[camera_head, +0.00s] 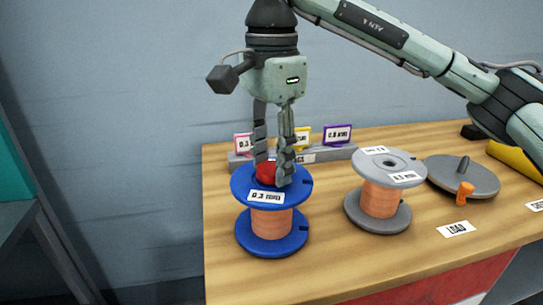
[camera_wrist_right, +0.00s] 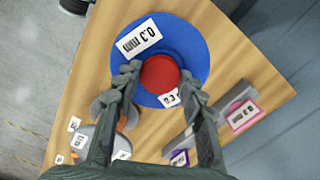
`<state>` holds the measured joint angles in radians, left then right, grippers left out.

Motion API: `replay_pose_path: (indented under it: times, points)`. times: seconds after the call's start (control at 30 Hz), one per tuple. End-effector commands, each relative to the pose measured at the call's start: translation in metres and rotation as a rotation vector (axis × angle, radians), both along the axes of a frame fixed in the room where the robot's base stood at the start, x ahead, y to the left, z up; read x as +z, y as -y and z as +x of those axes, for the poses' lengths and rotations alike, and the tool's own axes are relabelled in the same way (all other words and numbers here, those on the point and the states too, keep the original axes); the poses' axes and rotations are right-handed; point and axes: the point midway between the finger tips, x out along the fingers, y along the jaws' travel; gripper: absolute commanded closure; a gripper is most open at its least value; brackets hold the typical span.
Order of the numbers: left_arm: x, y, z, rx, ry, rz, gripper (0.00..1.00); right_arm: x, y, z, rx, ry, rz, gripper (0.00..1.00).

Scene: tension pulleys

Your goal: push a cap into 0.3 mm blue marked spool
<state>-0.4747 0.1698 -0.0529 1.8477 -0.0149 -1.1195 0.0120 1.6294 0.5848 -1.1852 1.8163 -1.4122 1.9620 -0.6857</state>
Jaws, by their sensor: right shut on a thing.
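The blue spool (camera_head: 269,232) stands upright near the left end of the table, wound with copper-coloured wire, with a "0.3" label on its top flange. A red cap (camera_head: 265,172) is at the centre of that flange. My right gripper (camera_head: 273,180) points down over the spool and is shut on the red cap, which also shows between the fingers in the right wrist view (camera_wrist_right: 160,75). The blue flange (camera_wrist_right: 193,38) lies beneath it there. The fingers hide part of the cap, and I cannot tell how deep it sits. My left gripper is not in view.
A grey spool (camera_head: 380,200) stands to the right on the wooden table (camera_head: 330,265). Beyond it is a grey disc (camera_head: 462,178) with an upright post and an orange handle. A grey tag rack (camera_head: 325,154) with coloured tags stands behind the blue spool.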

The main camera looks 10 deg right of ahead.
Motion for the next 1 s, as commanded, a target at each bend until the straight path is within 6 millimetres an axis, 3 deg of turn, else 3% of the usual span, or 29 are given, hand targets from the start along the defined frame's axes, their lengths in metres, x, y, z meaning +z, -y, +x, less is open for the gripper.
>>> replay_pose_path:
  times: [0.97,1.0]
  points:
    - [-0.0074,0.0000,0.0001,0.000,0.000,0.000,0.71,-0.0113,-0.0001,-0.0010,0.002,-0.006,-0.002,0.81]
    - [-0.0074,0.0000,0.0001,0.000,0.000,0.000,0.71,-0.0115,-0.0001,-0.0010,0.002,-0.006,-0.003,0.56]
